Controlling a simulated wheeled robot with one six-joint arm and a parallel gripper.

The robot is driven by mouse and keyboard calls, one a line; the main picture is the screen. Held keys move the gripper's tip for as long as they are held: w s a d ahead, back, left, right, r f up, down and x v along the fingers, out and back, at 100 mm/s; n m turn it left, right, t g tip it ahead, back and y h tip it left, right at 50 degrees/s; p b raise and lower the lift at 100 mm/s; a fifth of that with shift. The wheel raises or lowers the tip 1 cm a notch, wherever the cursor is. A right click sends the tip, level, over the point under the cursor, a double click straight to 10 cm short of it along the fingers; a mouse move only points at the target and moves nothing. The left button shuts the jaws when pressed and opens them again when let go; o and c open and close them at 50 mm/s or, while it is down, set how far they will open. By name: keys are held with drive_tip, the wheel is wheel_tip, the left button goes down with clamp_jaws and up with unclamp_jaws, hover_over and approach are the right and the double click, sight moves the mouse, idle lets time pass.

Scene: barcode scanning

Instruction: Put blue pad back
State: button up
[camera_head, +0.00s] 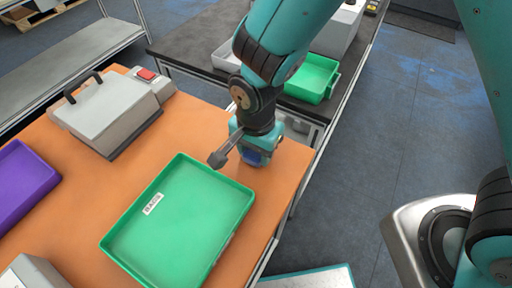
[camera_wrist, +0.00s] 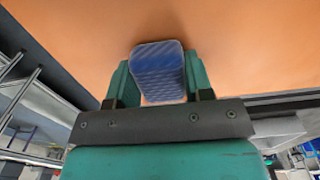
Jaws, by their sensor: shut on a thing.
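My gripper is shut on the blue pad (camera_wrist: 158,72), a small ribbed blue block held between its two green fingers (camera_wrist: 158,85) in the wrist view. In the head view my gripper (camera_head: 252,160) is at the right part of the orange table, just right of the far corner of the green tray, with a bit of the blue pad (camera_head: 254,158) showing. The pad is over the orange tabletop; I cannot tell whether it touches it. The green tray (camera_head: 222,246) lies empty on the table, with a white label on its floor.
A grey box with black handles and a red button (camera_head: 105,112) stands at the back left of the orange table (camera_head: 75,215). A purple tray (camera_head: 22,188) is at the left edge. A smaller green bin (camera_head: 315,78) stands on the dark bench behind my arm.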

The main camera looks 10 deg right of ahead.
drive_tip(key=shift+f, duration=0.1)
drive_tip(key=o, duration=0.9)
wheel_tip(320, 180, up, 12)
drive_tip(key=s+d+r+n+y, duration=0.1)
drive_tip(key=s+d+r+n, duration=0.2)
drive_tip(key=n, duration=0.2)
drive_tip(key=s+d+r+n+y, duration=0.1)
drive_tip(key=s+d+r+n, duration=0.2)
drive_tip(key=n, duration=0.2)
drive_tip(key=s+d+r+n+y+b, duration=0.1)
drive_tip(key=s+d+r+n+y, duration=0.1)
drive_tip(key=s+d+r+n, duration=0.1)
drive_tip(key=shift+s+d+r+n, duration=0.15)
drive_tip(key=shift+s+d+n, duration=0.4)
drive_tip(key=shift+n, duration=0.35)
